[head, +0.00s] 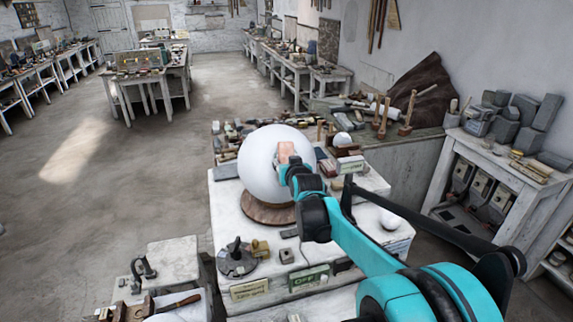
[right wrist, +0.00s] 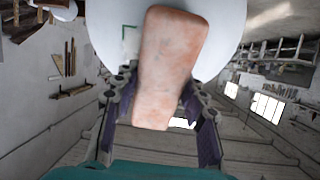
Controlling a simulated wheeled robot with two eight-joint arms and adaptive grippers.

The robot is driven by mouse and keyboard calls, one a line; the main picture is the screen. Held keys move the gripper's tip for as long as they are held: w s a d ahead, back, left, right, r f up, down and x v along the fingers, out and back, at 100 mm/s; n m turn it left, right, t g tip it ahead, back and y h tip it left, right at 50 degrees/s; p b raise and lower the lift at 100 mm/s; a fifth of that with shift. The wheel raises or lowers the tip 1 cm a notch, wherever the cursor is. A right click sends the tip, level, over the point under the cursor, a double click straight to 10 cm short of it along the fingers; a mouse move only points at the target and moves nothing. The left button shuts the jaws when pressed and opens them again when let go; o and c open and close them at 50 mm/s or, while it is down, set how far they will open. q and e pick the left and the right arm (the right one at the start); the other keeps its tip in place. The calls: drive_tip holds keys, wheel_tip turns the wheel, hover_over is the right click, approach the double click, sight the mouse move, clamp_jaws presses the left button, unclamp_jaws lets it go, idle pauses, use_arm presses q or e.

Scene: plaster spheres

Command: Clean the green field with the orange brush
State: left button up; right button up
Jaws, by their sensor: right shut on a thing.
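A large white plaster sphere (head: 254,178) stands on a round brown base (head: 262,210) on the white worktable. My right gripper (head: 289,164) is at the sphere's upper right side. It is shut on a pinkish-orange block, the orange brush (head: 287,150). In the right wrist view the brush (right wrist: 170,60) sits between the fingers and covers part of the sphere (right wrist: 104,30). A green edge of the field (right wrist: 130,40) shows on the sphere beside the brush; the rest is hidden. I cannot tell whether the brush touches the sphere. My left gripper is not in view.
A black round tool (head: 237,260) and small labelled signs (head: 308,279) lie at the worktable's front. Tools and blocks crowd the bench behind. A shelf unit (head: 490,150) stands right. The floor left is open.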

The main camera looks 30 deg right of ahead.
drive_tip(key=shift+s+a+f+b, duration=0.15)
drive_tip(key=shift+s+f+b, duration=0.2)
drive_tip(key=shift+f, duration=0.25)
drive_tip(key=shift+s+a+f+b, duration=0.1)
drive_tip(key=shift+s+f+b, duration=0.1)
drive_tip(key=shift+f+b, duration=0.4)
drive_tip(key=shift+s+a+f+b, duration=0.15)
drive_tip(key=shift+s+f+b, duration=0.15)
drive_tip(key=shift+f, duration=0.35)
drive_tip(key=shift+w+d+r+p, duration=0.15)
drive_tip(key=shift+w+r+p, duration=0.15)
drive_tip(key=shift+r+p, duration=0.3)
drive_tip(key=shift+w+d+r+p, duration=0.15)
drive_tip(key=shift+w+r+p, duration=0.2)
drive_tip(key=shift+r, duration=0.4)
drive_tip(key=shift+w+d+r+p, duration=0.15)
drive_tip(key=shift+w+r+p, duration=0.1)
drive_tip(key=shift+r+p, duration=0.35)
drive_tip(key=shift+s, duration=0.1)
drive_tip(key=shift+s+a+f+b, duration=0.25)
drive_tip(key=shift+s+f+b, duration=0.15)
drive_tip(key=shift+s+b, duration=0.05)
drive_tip(key=shift+s+a+f, duration=0.2)
drive_tip(key=shift+s+f, duration=0.05)
drive_tip(key=shift+s, duration=0.25)
